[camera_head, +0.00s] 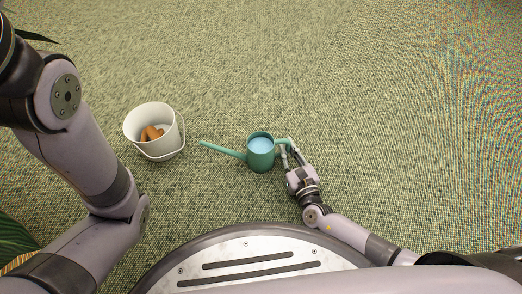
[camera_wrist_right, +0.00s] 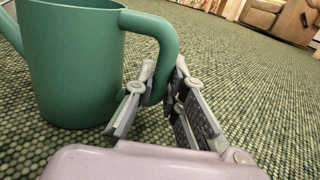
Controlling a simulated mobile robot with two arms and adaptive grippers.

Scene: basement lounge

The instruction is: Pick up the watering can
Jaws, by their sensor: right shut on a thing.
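The green watering can (camera_head: 261,155) stands upright on the carpet in the middle of the head view, its spout to the left and its handle to the right. Its light blue inside shows from above. In the right wrist view the can (camera_wrist_right: 75,65) fills the upper left, with its curved handle in front of my gripper. My right gripper (camera_head: 291,152) is at the handle. In the wrist view its fingers (camera_wrist_right: 158,95) are shut on the lower part of the handle, one on each side. My left gripper is out of view; only the left arm shows.
A white bucket (camera_head: 141,126) with brown things (camera_head: 152,133) in it stands to the left of the can. Green leaves (camera_head: 14,238) show at the left edge. The carpet (camera_head: 360,80) beyond and to the right is clear. Furniture (camera_wrist_right: 283,18) stands far off in the wrist view.

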